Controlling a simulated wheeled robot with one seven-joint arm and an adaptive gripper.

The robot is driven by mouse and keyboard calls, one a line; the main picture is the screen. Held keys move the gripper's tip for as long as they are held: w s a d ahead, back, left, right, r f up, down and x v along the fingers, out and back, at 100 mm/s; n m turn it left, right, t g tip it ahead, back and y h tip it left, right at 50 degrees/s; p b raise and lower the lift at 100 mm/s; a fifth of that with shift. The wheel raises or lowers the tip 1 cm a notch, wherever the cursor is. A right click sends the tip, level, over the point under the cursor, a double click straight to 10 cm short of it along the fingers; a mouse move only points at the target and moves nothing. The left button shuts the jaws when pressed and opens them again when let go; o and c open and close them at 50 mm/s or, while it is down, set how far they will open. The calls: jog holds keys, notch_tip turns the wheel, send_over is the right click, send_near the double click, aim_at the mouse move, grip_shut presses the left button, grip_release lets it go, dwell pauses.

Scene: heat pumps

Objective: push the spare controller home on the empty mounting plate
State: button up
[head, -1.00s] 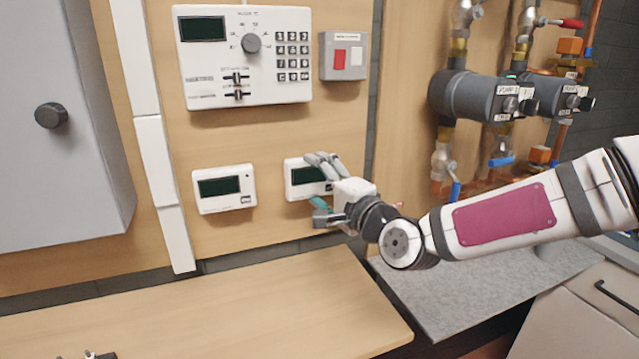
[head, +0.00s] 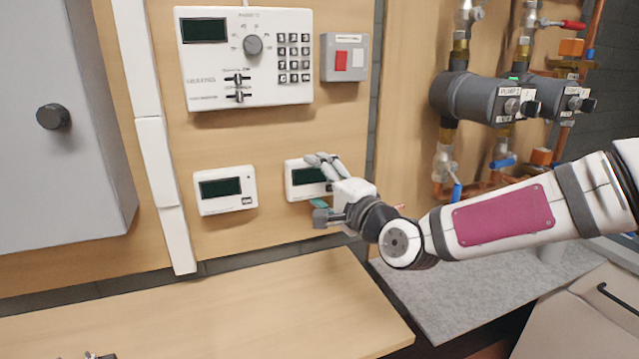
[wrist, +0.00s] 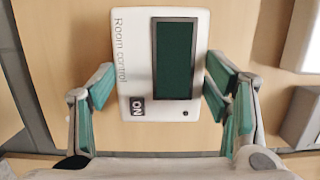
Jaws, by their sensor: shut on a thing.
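The spare controller (head: 294,190) is a white box with a dark screen, against the wooden wall panel. In the wrist view the controller (wrist: 127,58) shows its green-black screen, a "Room control" label and an ON button. My gripper (head: 319,182) holds it from the right in the head view. In the wrist view my gripper (wrist: 158,88) has its green-padded fingers on both sides of the controller, closed on its edges. The mounting plate is not visible; I cannot tell whether the controller is fully seated or stands slightly off the wall.
A similar white controller (head: 225,190) hangs to the left. Above are a large keypad panel (head: 243,85) and a grey switch box (head: 343,57). Pumps and pipes (head: 480,97) stand to the right. A wooden worktop (head: 220,305) below is mostly clear.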

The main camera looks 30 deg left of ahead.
jog(key=shift+w+a, duration=0.2)
dwell(0.5)
jog(key=o, duration=1)
jog(key=s+a+p+v, duration=0.1)
jog(key=p+v, duration=0.5)
jog(key=v, duration=0.7)
jog(key=shift+s, duration=0.9)
